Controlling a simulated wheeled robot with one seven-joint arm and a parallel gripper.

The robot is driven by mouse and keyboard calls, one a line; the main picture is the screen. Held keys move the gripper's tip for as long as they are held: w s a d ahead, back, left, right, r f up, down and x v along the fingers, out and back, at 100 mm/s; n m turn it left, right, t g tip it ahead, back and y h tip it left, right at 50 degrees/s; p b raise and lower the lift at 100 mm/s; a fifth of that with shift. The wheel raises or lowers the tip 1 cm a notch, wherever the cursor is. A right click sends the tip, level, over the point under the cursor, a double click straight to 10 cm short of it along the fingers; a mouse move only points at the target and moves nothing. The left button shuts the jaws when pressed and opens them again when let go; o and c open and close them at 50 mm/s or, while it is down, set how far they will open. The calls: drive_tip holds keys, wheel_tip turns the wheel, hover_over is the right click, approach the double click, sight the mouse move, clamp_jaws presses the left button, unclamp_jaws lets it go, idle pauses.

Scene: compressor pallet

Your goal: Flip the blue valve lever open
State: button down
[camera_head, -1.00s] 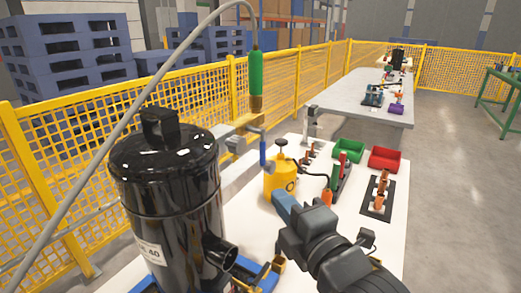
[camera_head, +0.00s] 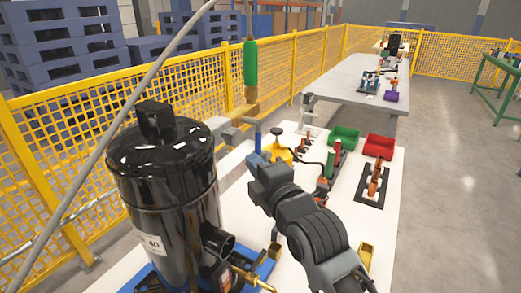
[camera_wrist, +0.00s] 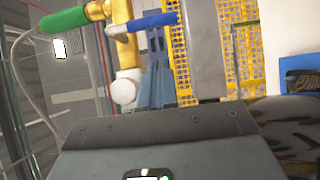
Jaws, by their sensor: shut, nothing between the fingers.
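The blue valve lever (camera_head: 258,137) hangs down beside the brass valve body (camera_head: 240,118), below the green hose grip (camera_head: 250,62). In the wrist view the lever (camera_wrist: 155,22) lies across the picture beside the brass pipe (camera_wrist: 127,48), with the green grip (camera_wrist: 62,20) at upper left. My gripper (camera_head: 255,160) has blue fingers and is just below the lever in the head view. In the wrist view its fingertips (camera_wrist: 155,42) are close under the lever. The gripper is shut and empty. I cannot tell whether it touches the lever.
A black compressor tank (camera_head: 163,190) stands close on the left. A yellow canister (camera_head: 279,147) stands behind my gripper, partly hidden. A yellow mesh fence (camera_head: 60,150) runs behind.

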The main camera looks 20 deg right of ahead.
drive_tip(key=w+d, duration=0.2)
drive_tip(key=w, duration=0.1)
drive_tip(key=shift+w+d+p, duration=0.3)
drive_tip(key=shift+d+p, duration=0.05)
drive_tip(key=shift+p, duration=0.05)
